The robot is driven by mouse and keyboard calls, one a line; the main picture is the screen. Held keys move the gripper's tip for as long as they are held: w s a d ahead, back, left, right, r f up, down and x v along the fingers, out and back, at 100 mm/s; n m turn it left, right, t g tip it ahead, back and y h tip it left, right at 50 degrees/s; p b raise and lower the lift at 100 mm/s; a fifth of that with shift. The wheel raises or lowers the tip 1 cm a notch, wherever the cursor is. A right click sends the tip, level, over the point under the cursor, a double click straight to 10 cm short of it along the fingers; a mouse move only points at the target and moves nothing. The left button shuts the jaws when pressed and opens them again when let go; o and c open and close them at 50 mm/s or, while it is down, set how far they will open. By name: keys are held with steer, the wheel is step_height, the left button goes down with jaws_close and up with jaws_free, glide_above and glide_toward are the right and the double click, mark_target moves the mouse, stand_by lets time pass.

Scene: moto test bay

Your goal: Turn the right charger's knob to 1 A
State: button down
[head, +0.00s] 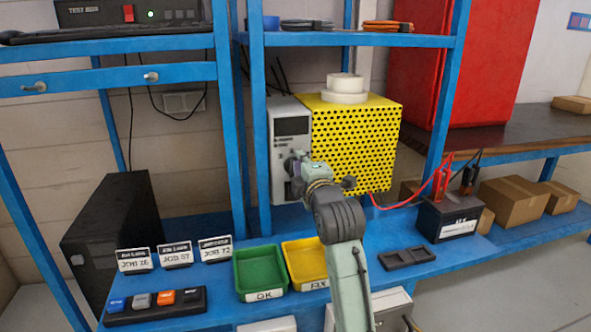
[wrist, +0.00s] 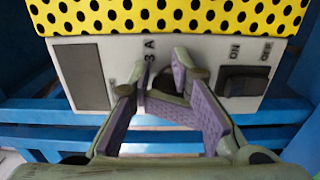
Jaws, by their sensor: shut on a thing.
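The charger has a yellow perforated case (head: 355,140) and a light grey front panel (head: 283,105), standing on the blue bench. In the wrist view its panel (wrist: 210,50) shows a "3 A" mark, a dark display and a switch (wrist: 243,82) marked ON and OFF. My gripper (head: 295,165) is at the panel. In the wrist view my gripper (wrist: 165,75) has its purple-padded fingers closed around the dark knob (wrist: 172,80), just beside the "3 A" mark. The fingers hide most of the knob, so its pointer cannot be read. The "1 A" mark is not readable.
A green tray (head: 261,273) and a yellow tray (head: 298,270) lie in front of the charger. A black battery (head: 447,218) with red and black clamps stands right. White tape rolls (head: 344,88) sit on the case. Blue posts (head: 255,130) flank it.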

mark_target(285, 159)
steer(key=shift+s+a+r, duration=0.2)
steer(key=shift+a+r, duration=0.1)
steer(key=shift+a, duration=0.2)
steer(key=shift+s+a+f+b, duration=0.1)
steer(key=shift+s+a+b, duration=0.15)
steer(key=shift+a, duration=0.4)
stand_by(0.9)
steer(key=shift+a+f+b, duration=0.15)
steer(key=shift+a+b, duration=0.2)
steer(key=shift+b, duration=0.05)
stand_by(0.5)
steer(key=shift+d+r, duration=0.25)
steer(key=shift+d, duration=0.1)
steer(key=b+v, duration=0.1)
steer(key=v, duration=0.7)
steer(key=shift+d, duration=0.2)
stand_by(0.4)
steer(key=shift+w, duration=0.1)
